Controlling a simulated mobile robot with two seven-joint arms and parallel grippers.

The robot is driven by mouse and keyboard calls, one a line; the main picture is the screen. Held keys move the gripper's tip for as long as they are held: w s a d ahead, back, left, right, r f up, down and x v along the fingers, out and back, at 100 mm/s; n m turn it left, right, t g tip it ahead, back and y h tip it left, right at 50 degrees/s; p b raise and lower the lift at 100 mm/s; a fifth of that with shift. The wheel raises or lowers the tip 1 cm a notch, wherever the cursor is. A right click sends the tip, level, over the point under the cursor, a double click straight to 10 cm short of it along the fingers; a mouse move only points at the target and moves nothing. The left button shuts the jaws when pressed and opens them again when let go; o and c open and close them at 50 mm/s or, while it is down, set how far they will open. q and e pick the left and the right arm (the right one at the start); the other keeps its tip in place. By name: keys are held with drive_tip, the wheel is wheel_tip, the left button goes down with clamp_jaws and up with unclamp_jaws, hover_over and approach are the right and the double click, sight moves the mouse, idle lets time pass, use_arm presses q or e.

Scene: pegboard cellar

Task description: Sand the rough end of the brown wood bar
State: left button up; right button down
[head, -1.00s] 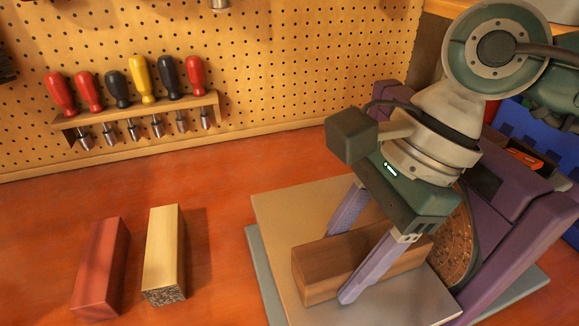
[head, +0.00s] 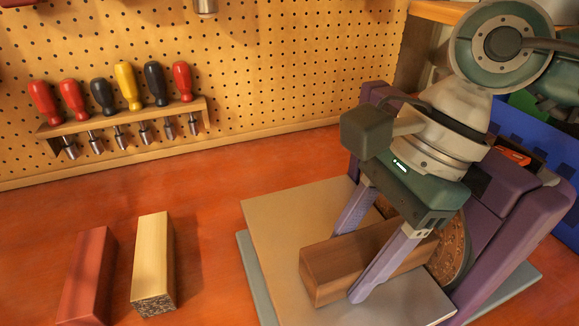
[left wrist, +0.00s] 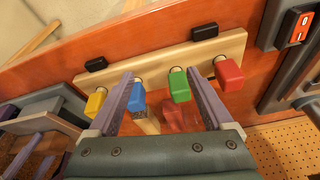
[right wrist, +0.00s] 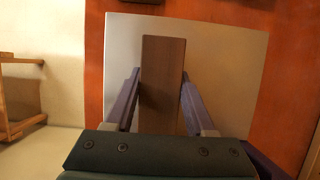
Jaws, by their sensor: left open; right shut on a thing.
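The brown wood bar (head: 338,268) lies along the sander's grey table (head: 275,214), and it also shows in the right wrist view (right wrist: 162,80). My right gripper (head: 352,262) is shut on it, one finger on each long side. The bar's right end is at the round brown sanding disc (head: 452,250); a finger partly hides this spot, so I cannot tell whether they touch. The bar's visible left end looks smooth. The purple sander body (head: 525,205) stands behind the disc. My left gripper (left wrist: 155,78) is open and empty, seen only in the left wrist view.
A red bar (head: 86,275) and a pale bar (head: 153,262) with a rough, speckled end lie left of the sander. Several screwdrivers hang in a rack (head: 120,122) on the pegboard. In the left wrist view, coloured knobs line a wooden rail (left wrist: 150,55), near a red switch (left wrist: 301,26).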

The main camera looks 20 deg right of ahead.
sight(323, 262)
use_arm(q)
drive_tip(key=shift+a+f, duration=0.1)
drive_tip(key=shift+f, duration=0.05)
use_arm(e)
drive_tip(key=shift+s+d, duration=0.15)
drive_tip(key=shift+s, duration=0.3)
use_arm(q)
drive_tip(key=shift+f+b, duration=0.65)
drive_tip(key=shift+b, duration=0.1)
use_arm(e)
drive_tip(key=shift+w, duration=0.4)
use_arm(q)
drive_tip(key=shift+f, duration=0.25)
use_arm(e)
drive_tip(key=shift+a, duration=2.1)
wheel_tip(323, 262, up, 9)
drive_tip(key=p, duration=0.5)
use_arm(q)
wheel_tip(323, 262, up, 6)
drive_tip(key=shift+f, duration=0.1)
